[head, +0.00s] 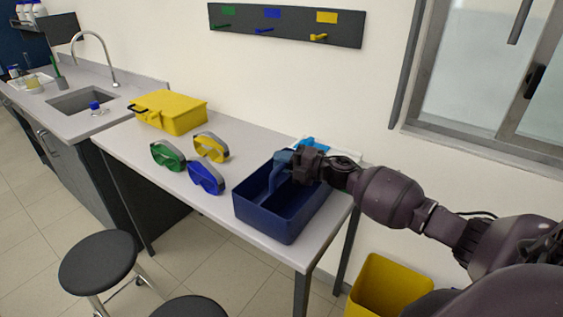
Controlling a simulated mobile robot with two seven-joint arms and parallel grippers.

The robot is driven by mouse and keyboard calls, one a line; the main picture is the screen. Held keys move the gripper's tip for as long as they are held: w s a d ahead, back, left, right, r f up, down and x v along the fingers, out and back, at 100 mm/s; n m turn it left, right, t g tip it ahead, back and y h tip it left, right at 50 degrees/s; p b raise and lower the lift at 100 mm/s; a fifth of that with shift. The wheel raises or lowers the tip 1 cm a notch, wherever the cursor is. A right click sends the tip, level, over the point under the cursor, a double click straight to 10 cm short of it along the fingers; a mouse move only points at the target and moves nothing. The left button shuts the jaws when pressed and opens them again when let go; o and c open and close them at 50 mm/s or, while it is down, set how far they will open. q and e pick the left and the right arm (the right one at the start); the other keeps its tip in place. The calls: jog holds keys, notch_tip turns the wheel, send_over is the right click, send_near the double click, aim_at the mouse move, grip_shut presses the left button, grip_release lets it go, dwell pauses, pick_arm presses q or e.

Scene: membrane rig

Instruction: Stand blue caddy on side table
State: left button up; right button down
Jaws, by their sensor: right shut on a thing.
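The blue caddy (265,217) is a dark blue open box at the right end of the grey table (185,179). It looks upright. Whether its bottom touches the tabletop cannot be told. My right gripper (293,166) is at the caddy's far side, shut on the caddy at a lighter blue part that looks like its handle. The fingertips are partly hidden. My left gripper is not in view. I cannot tell whether this table is the side table.
A yellow case (170,112) is at the table's far left end. A yellow bin (388,288) stands on the floor at right. Dark stools (98,262) stand in front.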

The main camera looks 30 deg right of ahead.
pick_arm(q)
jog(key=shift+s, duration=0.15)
pick_arm(e)
jog(key=c, duration=1.5)
grip_release()
jog(key=shift+f, duration=0.2)
jog(key=o, duration=0.4)
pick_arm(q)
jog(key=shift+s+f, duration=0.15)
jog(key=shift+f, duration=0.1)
pick_arm(e)
jog(key=shift+o, duration=0.2)
jog(key=shift+r, duration=0.1)
